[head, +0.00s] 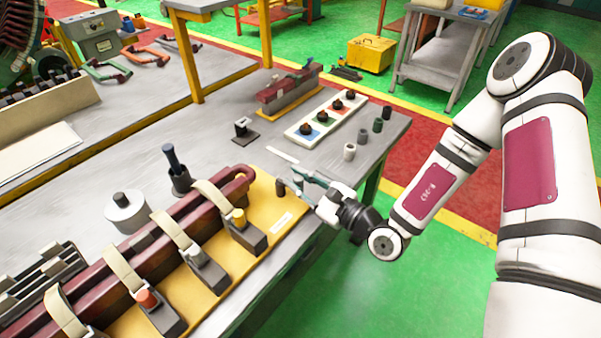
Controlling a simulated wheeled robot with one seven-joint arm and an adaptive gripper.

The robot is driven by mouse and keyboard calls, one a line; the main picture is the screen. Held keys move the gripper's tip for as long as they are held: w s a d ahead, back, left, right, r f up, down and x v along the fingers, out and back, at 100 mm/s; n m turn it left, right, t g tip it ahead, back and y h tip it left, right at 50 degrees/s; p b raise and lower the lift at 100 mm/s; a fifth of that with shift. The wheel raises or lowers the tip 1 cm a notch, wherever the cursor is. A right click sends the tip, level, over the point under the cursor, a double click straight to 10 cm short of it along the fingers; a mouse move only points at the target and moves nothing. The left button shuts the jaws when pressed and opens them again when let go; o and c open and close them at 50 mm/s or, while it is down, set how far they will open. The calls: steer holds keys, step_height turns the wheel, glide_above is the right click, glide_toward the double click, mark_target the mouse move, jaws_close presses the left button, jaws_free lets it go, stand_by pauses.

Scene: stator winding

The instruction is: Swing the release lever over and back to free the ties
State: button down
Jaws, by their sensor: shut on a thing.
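A maroon coil (148,222) lies on a yellow board (262,195) on the bench. Several beige ties (176,232) pass over the coil to dark blocks along its right side. One block has a yellow knob (238,216) and another a red knob (147,298). My gripper (296,182) is at the board's far right corner, low over it.
A dark post (177,170) and a grey round weight (126,212) stand left of the coil. A white tray with coloured squares (326,118) and several small cylinders (349,152) stand beyond my gripper. A pale strip (283,153) lies between.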

steer(key=shift+s+a+m+t+h+p, duration=0.15)
steer(key=shift+s+m+t+h+p, duration=0.15)
steer(key=shift+m+t+h+p, duration=0.4)
steer(key=shift+p, duration=0.4)
steer(key=c, duration=1.4)
jaws_free()
steer(key=shift+c, duration=0.2)
steer(key=v, duration=0.7)
steer(key=shift+s, duration=0.2)
